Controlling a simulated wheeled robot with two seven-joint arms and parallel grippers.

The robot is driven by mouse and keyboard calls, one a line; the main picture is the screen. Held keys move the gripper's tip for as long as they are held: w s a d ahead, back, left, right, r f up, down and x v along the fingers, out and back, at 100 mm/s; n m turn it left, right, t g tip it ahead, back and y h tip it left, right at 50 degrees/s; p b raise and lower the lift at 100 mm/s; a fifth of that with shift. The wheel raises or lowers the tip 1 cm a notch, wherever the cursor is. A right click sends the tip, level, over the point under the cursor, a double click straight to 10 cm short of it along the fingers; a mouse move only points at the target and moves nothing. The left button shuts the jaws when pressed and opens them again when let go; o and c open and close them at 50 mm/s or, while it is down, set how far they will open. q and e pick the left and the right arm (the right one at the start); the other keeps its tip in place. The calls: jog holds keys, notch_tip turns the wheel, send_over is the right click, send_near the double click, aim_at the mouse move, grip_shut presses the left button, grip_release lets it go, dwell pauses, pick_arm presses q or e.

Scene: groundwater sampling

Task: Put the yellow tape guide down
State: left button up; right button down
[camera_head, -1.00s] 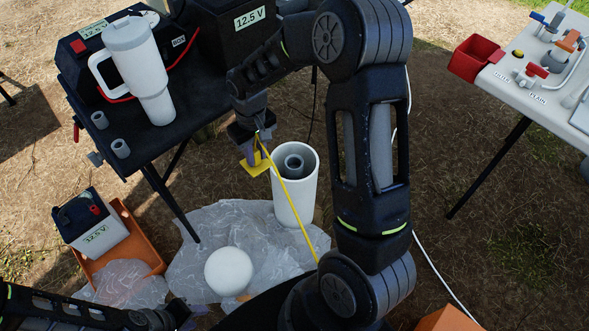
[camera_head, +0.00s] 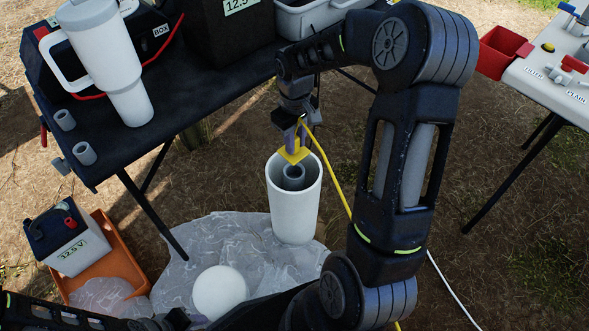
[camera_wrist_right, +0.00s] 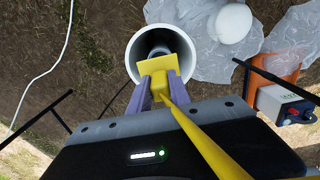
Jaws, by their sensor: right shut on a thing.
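The yellow tape guide (camera_head: 294,153) is a small flat yellow piece held in my right gripper (camera_head: 296,140). The right gripper is shut on it, above the open top of the white well pipe (camera_head: 294,215). A grey inner pipe (camera_head: 293,175) stands inside the white one. In the right wrist view the guide (camera_wrist_right: 157,67) sits between the fingers and overlaps the near part of the pipe opening (camera_wrist_right: 134,42). A yellow tape (camera_head: 330,175) runs from the guide down to the right. Whether the guide touches the pipe is unclear. My left gripper is not clearly visible.
A dark table (camera_head: 180,95) at upper left bears a white tumbler (camera_head: 110,65) and boxes. A white table (camera_head: 560,85) stands right.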

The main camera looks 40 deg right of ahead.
aim_at(295, 161)
notch_tip(295, 161, down, 4)
jog(key=shift+f+b, duration=0.2)
jog(key=shift+b, duration=0.2)
jog(key=shift+f, duration=0.1)
jog(key=shift+f+b, duration=0.55)
jog(key=shift+f, duration=1.25)
jog(key=shift+f, duration=0.15)
jog(key=c, duration=1.2)
grip_release()
jog(key=shift+r, duration=0.2)
